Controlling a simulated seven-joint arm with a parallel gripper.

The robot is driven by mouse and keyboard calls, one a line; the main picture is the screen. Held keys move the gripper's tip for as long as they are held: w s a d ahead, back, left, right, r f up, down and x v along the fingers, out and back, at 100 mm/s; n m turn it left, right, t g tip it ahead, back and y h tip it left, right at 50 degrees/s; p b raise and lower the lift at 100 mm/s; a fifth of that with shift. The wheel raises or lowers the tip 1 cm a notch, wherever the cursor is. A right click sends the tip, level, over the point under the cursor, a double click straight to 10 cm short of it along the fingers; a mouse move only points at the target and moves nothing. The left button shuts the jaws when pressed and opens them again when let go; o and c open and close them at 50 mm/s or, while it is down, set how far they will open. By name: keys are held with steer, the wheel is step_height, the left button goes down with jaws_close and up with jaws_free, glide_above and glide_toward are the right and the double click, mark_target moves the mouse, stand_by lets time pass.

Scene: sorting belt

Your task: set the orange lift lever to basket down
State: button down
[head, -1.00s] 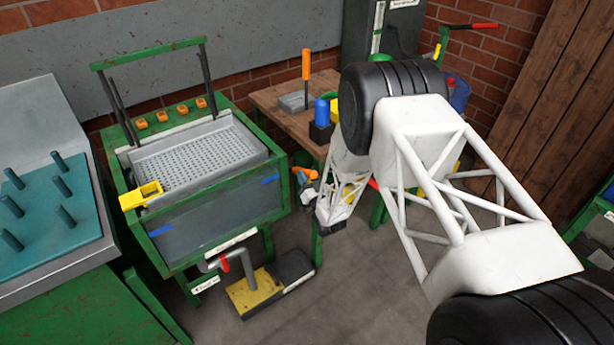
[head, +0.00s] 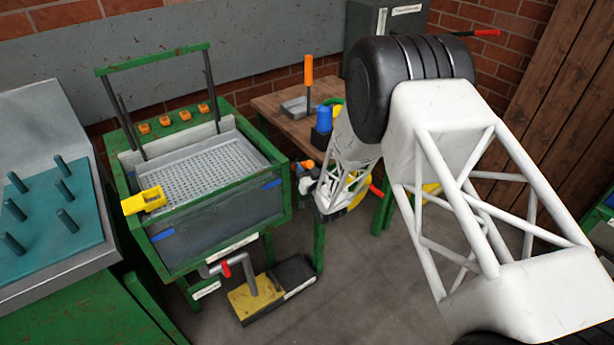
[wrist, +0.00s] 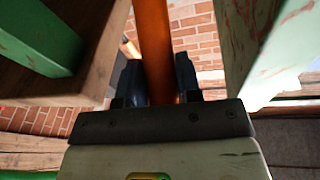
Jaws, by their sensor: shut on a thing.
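The orange lift lever (wrist: 153,40) runs up the middle of the wrist view, between the two dark fingers of my gripper (wrist: 158,78). The fingers are shut on it. In the head view a small orange part of the lever (head: 306,163) shows at the right side of the green washing tank (head: 222,258). My gripper (head: 307,177) is there too, small and partly hidden by the tank's corner and my arm. The grey perforated basket (head: 200,165) sits near the top of the tank, below the raised green handle frame.
A wooden bench (head: 278,108) with a blue bottle (head: 323,118) and an orange-handled tool (head: 308,72) stands behind my gripper. A yellow-black pedal (head: 272,290) lies on the floor under the tank. A teal peg board (head: 45,215) is at the left.

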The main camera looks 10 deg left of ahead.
mark_target(308, 167)
steer(key=shift+g+h, duration=0.7)
steer(key=shift+g, duration=0.2)
steer(key=shift+w+a+r, duration=0.4)
steer(key=shift+r, duration=0.2)
steer(key=shift+w+a+r, duration=0.4)
steer(key=shift+r, duration=0.25)
steer(key=shift+w+a+r, duration=0.4)
steer(key=shift+r, duration=0.2)
steer(key=c, duration=0.8)
jaws_free()
steer(key=shift+s, duration=0.1)
steer(key=shift+v, duration=3.85)
